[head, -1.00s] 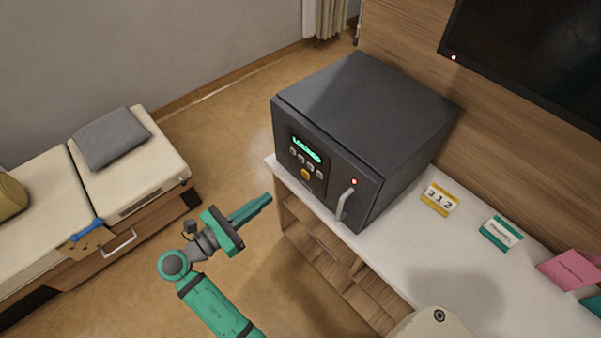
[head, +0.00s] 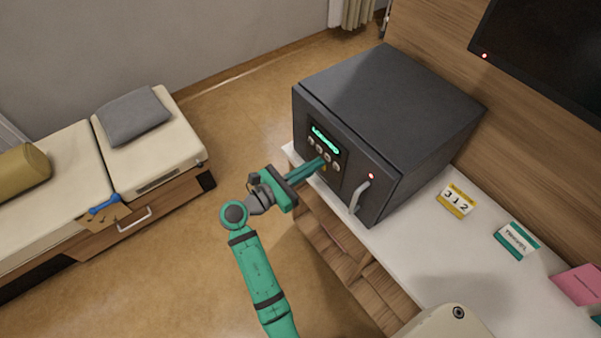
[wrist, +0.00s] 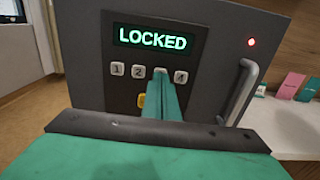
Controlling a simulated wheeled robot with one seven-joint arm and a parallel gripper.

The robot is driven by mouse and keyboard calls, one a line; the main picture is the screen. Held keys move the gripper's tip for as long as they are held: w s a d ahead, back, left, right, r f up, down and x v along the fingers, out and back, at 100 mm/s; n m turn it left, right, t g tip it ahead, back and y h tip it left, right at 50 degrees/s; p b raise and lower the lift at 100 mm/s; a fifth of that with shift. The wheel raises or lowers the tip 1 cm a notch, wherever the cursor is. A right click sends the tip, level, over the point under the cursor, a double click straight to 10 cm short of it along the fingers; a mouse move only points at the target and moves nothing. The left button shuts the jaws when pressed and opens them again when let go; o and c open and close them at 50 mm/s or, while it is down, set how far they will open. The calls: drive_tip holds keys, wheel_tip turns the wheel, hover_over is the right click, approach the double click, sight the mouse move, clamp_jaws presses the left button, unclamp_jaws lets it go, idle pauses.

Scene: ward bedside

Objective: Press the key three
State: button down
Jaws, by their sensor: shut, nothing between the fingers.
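A dark grey safe (head: 390,95) stands on the white counter, its front panel showing a lit display (wrist: 153,40) that reads LOCKED. Below the display is a row of keys; key 1 (wrist: 117,69), key 2 (wrist: 138,71) and key 4 (wrist: 181,76) are readable in the wrist view. The key three (wrist: 160,70) is mostly covered by my fingers, with only its top edge showing. My gripper (head: 322,161) is shut and empty, its tips at the keypad. I cannot tell whether they touch the key. A yellow key (wrist: 141,100) lies lower, partly hidden.
The safe has a door handle (head: 359,196) and a red light (head: 371,176) right of the keypad. A card reading 312 (head: 457,200) and a green-edged card (head: 517,240) lie on the counter (head: 420,225). A bed (head: 150,150) stands at the left.

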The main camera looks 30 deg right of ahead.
sight(328, 158)
drive_tip(key=shift+d, duration=0.7)
drive_tip(key=shift+d, duration=0.1)
drive_tip(key=shift+d, duration=0.35)
drive_tip(key=shift+d+r, duration=0.15)
drive_tip(key=shift+d, duration=0.3)
drive_tip(key=shift+a, duration=0.1)
drive_tip(key=a, duration=1.5)
drive_tip(key=shift+s, duration=0.45)
drive_tip(key=shift+w, duration=0.1)
idle(0.8)
